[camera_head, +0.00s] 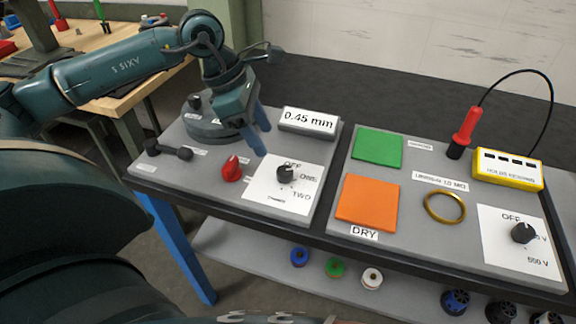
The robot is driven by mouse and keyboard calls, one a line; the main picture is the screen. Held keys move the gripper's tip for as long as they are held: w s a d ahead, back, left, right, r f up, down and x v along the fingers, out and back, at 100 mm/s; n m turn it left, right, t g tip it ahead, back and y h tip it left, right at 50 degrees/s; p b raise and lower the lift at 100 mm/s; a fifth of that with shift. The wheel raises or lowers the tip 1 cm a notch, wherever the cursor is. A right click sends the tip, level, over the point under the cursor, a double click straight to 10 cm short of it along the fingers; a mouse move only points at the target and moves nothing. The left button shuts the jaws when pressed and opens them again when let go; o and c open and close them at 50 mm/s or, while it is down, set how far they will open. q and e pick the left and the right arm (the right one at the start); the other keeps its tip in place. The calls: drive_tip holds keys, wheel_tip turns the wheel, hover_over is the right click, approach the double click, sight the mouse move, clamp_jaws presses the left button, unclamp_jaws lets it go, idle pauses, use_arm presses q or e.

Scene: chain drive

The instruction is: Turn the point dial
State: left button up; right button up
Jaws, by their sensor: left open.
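A black dial knob (285,173) sits on a white card (270,196) marked OFF, ONE and TWO, at the front right of the left grey panel (325,170). My right gripper is not in view.
Near the left gripper are a red pointed knob (231,168), a black lever (168,150) and a 0.45 mm display (308,122). The right panel holds green (378,148) and orange (367,203) pads, a brass ring (444,206), a red probe (465,130) and a yellow box (508,169).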

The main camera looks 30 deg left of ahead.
sight(283, 170)
use_arm(q)
drive_tip(key=x, duration=1)
drive_tip(key=shift+d+p, duration=0.15)
drive_tip(key=shift+p, duration=0.2)
drive_tip(key=c, duration=1)
drive_tip(key=shift+o, duration=0.2)
